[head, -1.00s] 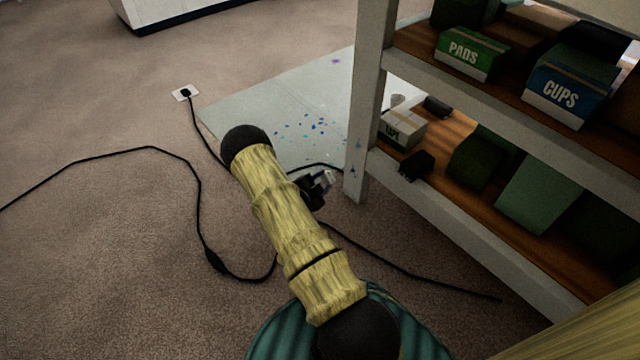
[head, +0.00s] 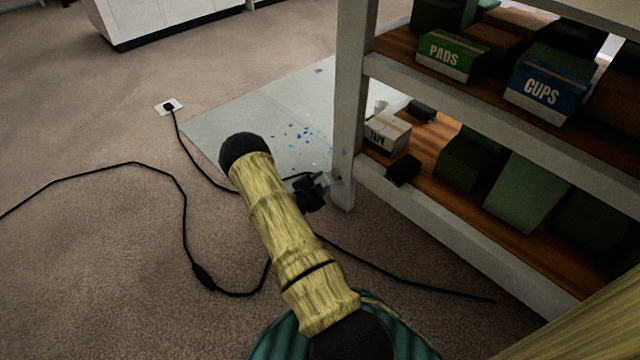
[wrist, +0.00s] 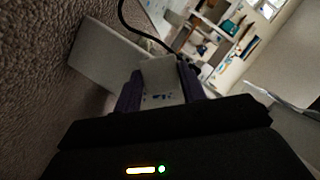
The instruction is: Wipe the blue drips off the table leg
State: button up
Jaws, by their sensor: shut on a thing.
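The white table leg (head: 348,110) is the near corner post of a shelved table. Small bluish drips (head: 343,152) show low on its face. My gripper (head: 322,183) is low beside the foot of the leg, at its left edge; I cannot tell whether it touches. It is shut on a pale wipe. In the wrist view the wipe (wrist: 161,76) shows between my gripper's purple fingers (wrist: 160,92), with dark blue marks on it. A pale slab, apparently the leg (wrist: 100,55), lies just beyond to the left. My forearm hides part of the floor.
A pale floor sheet (head: 235,125) with blue and purple spots lies behind the leg. A black cable (head: 185,215) runs across the carpet from a wall-style outlet (head: 169,107). Shelves hold boxes marked PADS (head: 452,58) and CUPS (head: 543,90).

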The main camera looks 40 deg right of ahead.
aim_at(347, 186)
jog(key=shift+d, duration=1)
dwell(0.5)
jog(key=shift+s+r+p, duration=0.1)
jog(key=shift+s+p, duration=0.45)
jog(key=shift+s, duration=0.45)
jog(key=shift+s+d+p, duration=0.1)
jog(key=shift+s+p, duration=0.25)
jog(key=shift+s, duration=0.4)
jog(key=shift+s+d+p, duration=0.2)
jog(key=shift+s+p, duration=0.3)
jog(key=shift+s, duration=0.4)
jog(key=shift+s+d+p, duration=0.15)
jog(key=shift+s+p, duration=0.3)
jog(key=shift+s, duration=0.4)
jog(key=shift+s, duration=0.2)
jog(key=shift+w, duration=0.1)
